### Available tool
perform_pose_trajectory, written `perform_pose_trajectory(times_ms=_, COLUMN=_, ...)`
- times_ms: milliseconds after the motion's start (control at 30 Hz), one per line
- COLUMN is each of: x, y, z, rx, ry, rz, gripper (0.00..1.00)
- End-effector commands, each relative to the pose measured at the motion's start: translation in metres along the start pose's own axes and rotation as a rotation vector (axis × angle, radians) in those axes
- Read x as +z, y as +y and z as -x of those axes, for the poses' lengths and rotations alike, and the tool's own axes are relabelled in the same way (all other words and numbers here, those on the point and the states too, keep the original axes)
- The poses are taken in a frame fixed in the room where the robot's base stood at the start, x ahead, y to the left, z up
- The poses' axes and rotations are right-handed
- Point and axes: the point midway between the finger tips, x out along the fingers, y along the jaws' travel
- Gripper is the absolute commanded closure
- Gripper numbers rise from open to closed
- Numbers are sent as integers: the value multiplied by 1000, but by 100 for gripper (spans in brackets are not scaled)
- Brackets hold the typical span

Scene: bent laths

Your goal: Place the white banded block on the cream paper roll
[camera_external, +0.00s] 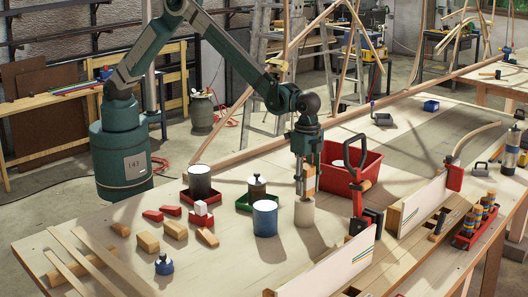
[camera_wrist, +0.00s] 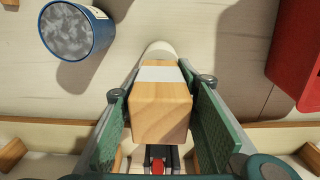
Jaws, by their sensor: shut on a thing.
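The white banded block (camera_wrist: 161,105) is pale wood with a white band across it. My gripper (camera_wrist: 163,110) is shut on it, with a green pad on each side. In the external view my gripper (camera_external: 307,182) points down and holds the block (camera_external: 310,180) upright over the cream paper roll (camera_external: 304,214). The roll stands on the table; in the wrist view its pale rounded edge (camera_wrist: 159,47) shows just beyond the block, which hides most of it. The block's lower end is at or just above the roll's top; I cannot tell whether they touch.
A blue can (camera_external: 265,219) stands close left of the roll. A red bin (camera_external: 361,163) stands behind right, and a red-and-black clamp (camera_external: 357,180) is to the right. A green tray (camera_external: 246,203), a red tray (camera_external: 188,198) and several small blocks lie left. Table in front is partly clear.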

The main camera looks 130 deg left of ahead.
Motion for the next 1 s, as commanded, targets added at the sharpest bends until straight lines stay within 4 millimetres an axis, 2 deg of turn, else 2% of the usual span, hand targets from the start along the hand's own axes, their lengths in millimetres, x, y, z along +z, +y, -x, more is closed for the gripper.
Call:
perform_pose_trajectory(times_ms=200, x=0, y=0, z=-15, rx=0, ry=0, rz=0, gripper=85)
perform_pose_trajectory(times_ms=700, x=0, y=0, z=-20, rx=0, ry=0, rz=0, gripper=85)
perform_pose_trajectory(times_ms=733, x=0, y=0, z=-20, rx=0, ry=0, rz=0, gripper=69)
perform_pose_trajectory(times_ms=833, x=0, y=0, z=-19, rx=0, ry=0, rz=0, gripper=55)
perform_pose_trajectory(times_ms=1000, x=0, y=0, z=-19, rx=0, ry=0, rz=0, gripper=55)
